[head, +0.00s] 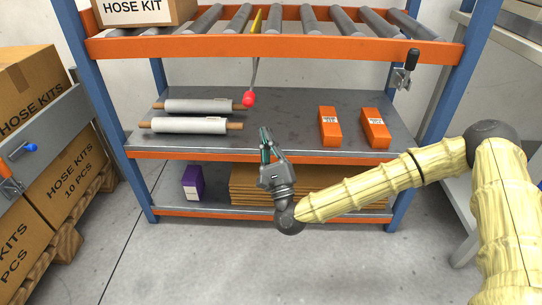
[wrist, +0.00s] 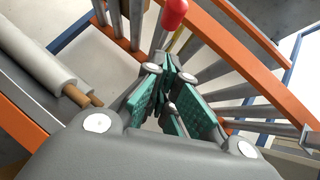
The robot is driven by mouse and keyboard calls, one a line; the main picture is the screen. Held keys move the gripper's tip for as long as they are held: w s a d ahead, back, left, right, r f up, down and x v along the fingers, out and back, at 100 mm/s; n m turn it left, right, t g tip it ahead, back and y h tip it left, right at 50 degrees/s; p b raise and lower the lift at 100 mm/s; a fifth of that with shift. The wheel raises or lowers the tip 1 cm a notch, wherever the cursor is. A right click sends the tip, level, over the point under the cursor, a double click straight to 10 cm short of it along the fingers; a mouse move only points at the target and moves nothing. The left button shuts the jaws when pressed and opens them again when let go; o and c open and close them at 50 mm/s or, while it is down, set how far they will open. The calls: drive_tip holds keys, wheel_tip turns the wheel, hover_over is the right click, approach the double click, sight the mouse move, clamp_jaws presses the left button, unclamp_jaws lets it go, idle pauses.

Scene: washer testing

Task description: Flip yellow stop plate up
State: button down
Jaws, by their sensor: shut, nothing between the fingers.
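The yellow stop plate (head: 257,20) shows as a narrow yellow strip between the rollers of the top shelf. A thin rod (head: 254,72) hangs from below it, past the orange front beam, and ends in a red knob (head: 249,99). My gripper (head: 265,138) is shut and empty, a little below the knob and in front of the middle shelf, with its fingers pointing up. In the wrist view, the red knob (wrist: 174,12) is at the top edge, beyond the closed green-padded fingertips (wrist: 166,68) and apart from them.
White rolls (head: 190,125) lie left on the middle shelf, and orange boxes (head: 330,127) stand right. A clamp (head: 404,72) hangs at the right of the orange top beam (head: 330,50). A purple box (head: 193,183) and flat cardboard (head: 245,183) are below. Cartons (head: 85,165) stand left.

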drive_tip(key=r, duration=0.1)
drive_tip(key=w+a+r+b, duration=0.1)
drive_tip(key=r, duration=0.1)
drive_tip(key=w+a+r+b, duration=0.1)
drive_tip(key=r, duration=0.1)
drive_tip(key=shift+a, duration=0.1)
drive_tip(key=shift+s, duration=0.1)
wheel_tip(320, 180, up, 6)
drive_tip(key=p, duration=0.3)
idle(0.4)
drive_tip(key=shift+r, duration=0.15)
